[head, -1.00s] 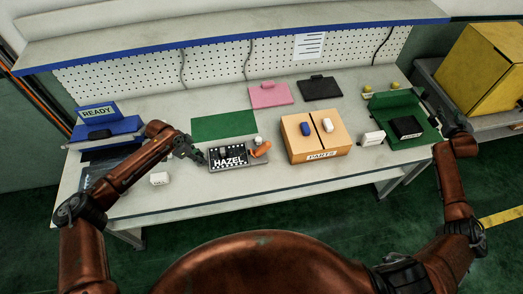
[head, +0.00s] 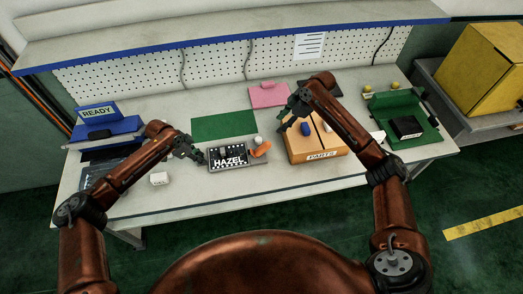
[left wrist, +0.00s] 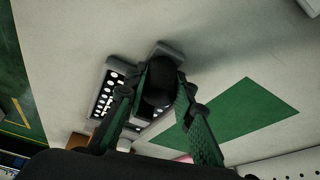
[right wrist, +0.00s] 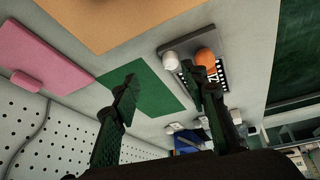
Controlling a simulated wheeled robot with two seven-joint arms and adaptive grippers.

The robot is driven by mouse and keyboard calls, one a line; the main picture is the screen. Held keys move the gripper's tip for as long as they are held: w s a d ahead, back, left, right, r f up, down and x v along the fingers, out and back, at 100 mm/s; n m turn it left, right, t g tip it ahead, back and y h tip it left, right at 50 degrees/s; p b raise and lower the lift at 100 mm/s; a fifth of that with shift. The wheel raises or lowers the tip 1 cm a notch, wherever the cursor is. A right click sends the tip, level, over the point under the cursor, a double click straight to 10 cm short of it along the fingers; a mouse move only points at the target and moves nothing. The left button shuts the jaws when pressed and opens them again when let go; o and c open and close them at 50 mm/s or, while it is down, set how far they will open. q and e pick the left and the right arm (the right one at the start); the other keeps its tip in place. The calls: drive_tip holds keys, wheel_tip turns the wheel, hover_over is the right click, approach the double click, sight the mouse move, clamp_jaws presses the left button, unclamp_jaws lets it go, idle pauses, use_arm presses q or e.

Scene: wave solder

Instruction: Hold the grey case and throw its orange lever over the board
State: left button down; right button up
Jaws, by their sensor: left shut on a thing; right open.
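The grey case (head: 213,165) lies on the bench, with a dark board (head: 229,155) marked HAZEL in it. Its orange lever (head: 261,151) lies out at the case's right end, beside a white knob (head: 258,140). My left gripper (head: 199,157) is shut on the case's left end; the left wrist view shows its fingers across the case edge (left wrist: 166,50). My right gripper (head: 287,120) is open and empty, above and right of the lever. The right wrist view shows the lever (right wrist: 206,60) beyond the right finger, which partly hides the case.
A green mat (head: 224,125) lies behind the case. A white block (head: 159,178) lies front left. A green tray (head: 425,125) stands at right.

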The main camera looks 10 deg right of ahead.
sight(261, 150)
drive_tip(key=s+a+n+g, duration=0.1)
drive_tip(key=s+a, duration=0.1)
drive_tip(key=s+a+n+g, duration=0.1)
drive_tip(key=s+a, duration=0.1)
drive_tip(key=a, duration=0.1)
drive_tip(key=shift+s+a+f+n, duration=0.1)
drive_tip(key=shift+s+n, duration=0.2)
drive_tip(key=shift+s, duration=0.05)
drive_tip(key=shift+s+a+f+h, duration=0.15)
drive_tip(key=shift+a+f+h, duration=0.05)
drive_tip(key=shift+f+h, duration=0.1)
drive_tip(key=x, duration=1.1)
drive_tip(key=shift+c, duration=0.3)
clamp_jaws()
